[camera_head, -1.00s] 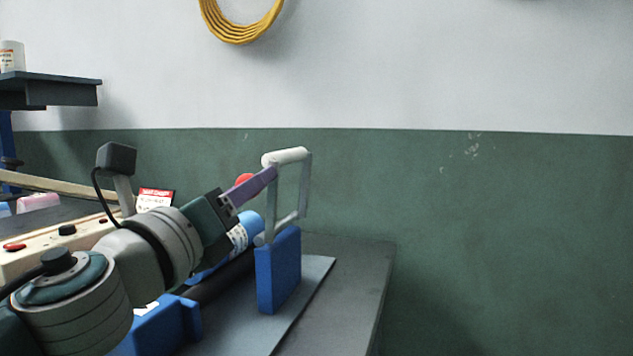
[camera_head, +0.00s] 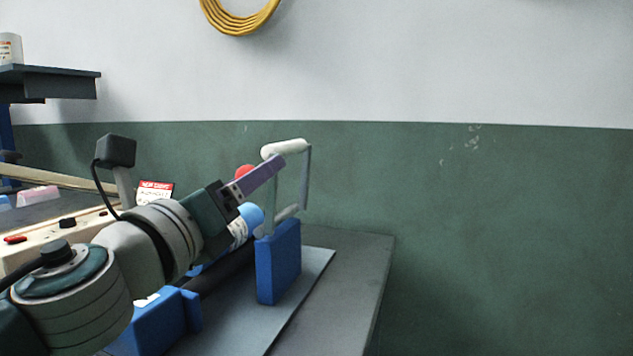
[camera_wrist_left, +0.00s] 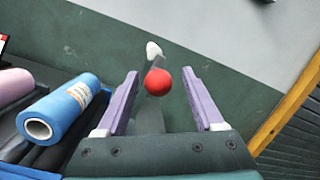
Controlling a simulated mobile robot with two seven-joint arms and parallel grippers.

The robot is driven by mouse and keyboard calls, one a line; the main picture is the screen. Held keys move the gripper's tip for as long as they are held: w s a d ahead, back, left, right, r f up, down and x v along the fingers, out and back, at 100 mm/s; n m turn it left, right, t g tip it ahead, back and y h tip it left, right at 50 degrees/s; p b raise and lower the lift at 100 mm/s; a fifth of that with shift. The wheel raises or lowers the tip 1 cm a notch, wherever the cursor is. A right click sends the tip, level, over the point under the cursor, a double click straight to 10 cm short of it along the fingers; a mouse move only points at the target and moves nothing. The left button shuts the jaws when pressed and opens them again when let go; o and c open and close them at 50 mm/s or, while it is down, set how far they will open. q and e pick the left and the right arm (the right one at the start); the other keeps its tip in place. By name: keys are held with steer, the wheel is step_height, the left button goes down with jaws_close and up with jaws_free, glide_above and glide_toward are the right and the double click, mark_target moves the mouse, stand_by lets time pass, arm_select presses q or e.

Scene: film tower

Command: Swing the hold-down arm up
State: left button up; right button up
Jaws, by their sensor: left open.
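The hold-down arm appears to be the grey frame with a white roller (camera_head: 285,147) across its top, standing raised above a blue block (camera_head: 279,262). A red ball knob (camera_head: 245,172) shows behind my gripper. My left gripper (camera_head: 279,163) has purple fingers, and they overlap the frame's near post in the head view. In the left wrist view the fingers are apart, with the red knob (camera_wrist_left: 158,82) seen between them and a white end (camera_wrist_left: 153,50) beyond it. I cannot tell whether a finger touches anything. The right gripper is out of view.
A blue roll (camera_wrist_left: 62,108) lies beside the gripper, left in the wrist view. A cream panel (camera_head: 60,232) with buttons and a red-and-white sign (camera_head: 155,191) stand at left. The bench's right side (camera_head: 365,270) is bare.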

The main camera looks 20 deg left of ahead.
arm_select(q)
steer(key=b+v, duration=0.1)
steer(key=v, duration=0.8)
steer(key=shift+s, duration=0.4)
